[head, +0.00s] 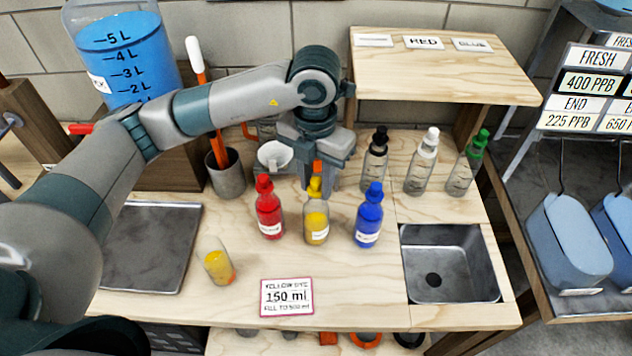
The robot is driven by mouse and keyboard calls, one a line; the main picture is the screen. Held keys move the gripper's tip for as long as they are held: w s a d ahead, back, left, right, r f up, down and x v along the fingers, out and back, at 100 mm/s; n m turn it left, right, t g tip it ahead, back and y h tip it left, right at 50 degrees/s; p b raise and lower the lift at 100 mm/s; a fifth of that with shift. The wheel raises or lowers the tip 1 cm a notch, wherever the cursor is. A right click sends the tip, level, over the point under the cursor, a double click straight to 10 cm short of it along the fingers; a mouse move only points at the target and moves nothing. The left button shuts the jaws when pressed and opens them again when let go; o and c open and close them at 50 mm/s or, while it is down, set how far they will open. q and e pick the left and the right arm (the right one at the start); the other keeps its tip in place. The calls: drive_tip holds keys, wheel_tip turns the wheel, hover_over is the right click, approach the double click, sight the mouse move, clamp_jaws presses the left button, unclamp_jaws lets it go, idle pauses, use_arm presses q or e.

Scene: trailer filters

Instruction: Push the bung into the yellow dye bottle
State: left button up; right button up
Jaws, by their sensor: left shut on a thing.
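The yellow dye bottle (316,230) stands upright at the middle of the bench, between the red and blue bottles. Its glass is clear, with yellow dye inside and a white label. My left gripper (317,184) points down from above, directly over this bottle. It is shut on the yellow bung (315,187), which is partly hidden by the fingers. The bung is at or just over the bottle's mouth; I cannot tell whether it is seated. My right gripper is not in view.
The red bottle (268,208) and blue bottle (369,215) stand close on either side. A beaker of yellow liquid (219,266) is at front left. A "150 ml" card (287,297) lies in front. Black-, white- and green-capped bottles stand behind right, near a sink (478,288).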

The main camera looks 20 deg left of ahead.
use_arm(q)
drive_tip(key=shift+s+a+f, duration=0.1)
drive_tip(key=shift+s+f, duration=0.15)
drive_tip(key=shift+f, duration=0.35)
drive_tip(key=o, duration=1.2)
drive_tip(key=shift+w+f, duration=0.1)
drive_tip(key=shift+w, duration=0.3)
drive_tip(key=shift+o, duration=0.2)
drive_tip(key=shift+a, duration=0.1)
drive_tip(key=o, duration=0.4)
drive_tip(key=shift+s+r, duration=0.1)
drive_tip(key=shift+r, duration=0.2)
drive_tip(key=shift+r, duration=0.1)
drive_tip(key=shift+r+p, duration=1.6)
drive_tip(key=shift+r, duration=1.8)
